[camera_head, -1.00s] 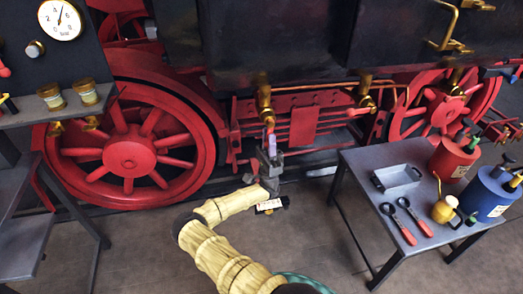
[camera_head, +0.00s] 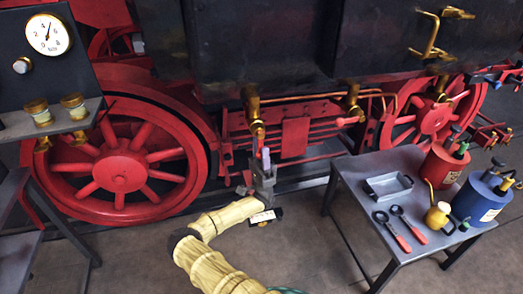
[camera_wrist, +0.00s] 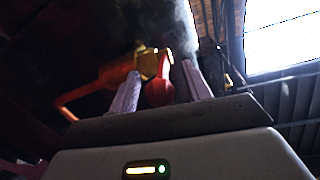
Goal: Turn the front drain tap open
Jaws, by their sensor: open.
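A brass drain tap (camera_head: 252,104) with a red lever (camera_head: 258,132) hangs under the dark cylinder block, at the left of the row of taps. My gripper (camera_head: 262,155) points up from below it, close to the lever. In the wrist view, the two pale fingers of my gripper (camera_wrist: 161,70) stand apart. The red lever (camera_wrist: 158,92) shows between them, with the brass body (camera_wrist: 150,64) above and behind. I cannot tell whether either finger touches the lever.
A second brass tap (camera_head: 352,97) hangs further right. A red wheel (camera_head: 119,171) stands to the left. A grey table (camera_head: 352,178) at the right holds a tray (camera_head: 388,185), two red-handled tools, a yellow oil can (camera_head: 437,217), and red and blue canisters. A shelf with a gauge (camera_head: 48,34) is at left.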

